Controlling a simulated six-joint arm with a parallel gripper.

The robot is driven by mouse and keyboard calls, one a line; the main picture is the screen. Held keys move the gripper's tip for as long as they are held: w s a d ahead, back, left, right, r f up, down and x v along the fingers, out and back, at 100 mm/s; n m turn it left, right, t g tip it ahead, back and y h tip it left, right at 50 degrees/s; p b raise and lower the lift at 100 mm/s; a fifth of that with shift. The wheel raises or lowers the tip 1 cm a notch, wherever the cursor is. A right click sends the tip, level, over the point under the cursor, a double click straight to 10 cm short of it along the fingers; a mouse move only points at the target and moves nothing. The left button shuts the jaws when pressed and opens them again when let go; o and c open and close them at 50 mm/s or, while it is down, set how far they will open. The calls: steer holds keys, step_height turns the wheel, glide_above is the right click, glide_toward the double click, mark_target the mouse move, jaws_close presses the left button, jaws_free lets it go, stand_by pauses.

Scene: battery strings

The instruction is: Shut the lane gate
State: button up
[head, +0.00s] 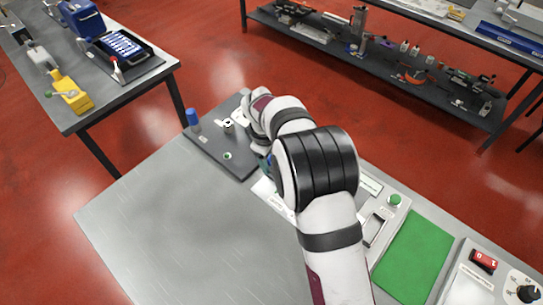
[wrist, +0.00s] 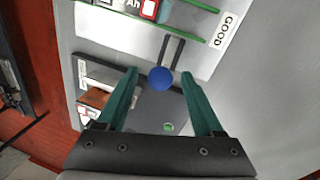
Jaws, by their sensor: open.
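My gripper (wrist: 160,74) is open in the wrist view, its two green fingers apart. A round blue knob (wrist: 160,79) lies between the fingertips with a gap on each side, so nothing is gripped. Green rails (wrist: 120,37) cross the panel near a GOOD label (wrist: 225,30).
A dark board (head: 215,150) with a blue cylinder (head: 193,119) and a green dot (head: 227,156) lies at the table's far corner. A green mat (head: 415,255) and a green button (head: 395,200) are at right. The table's left part (head: 180,225) is clear.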

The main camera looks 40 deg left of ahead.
jaws_close()
steer(key=shift+r, duration=0.1)
stand_by(1.2)
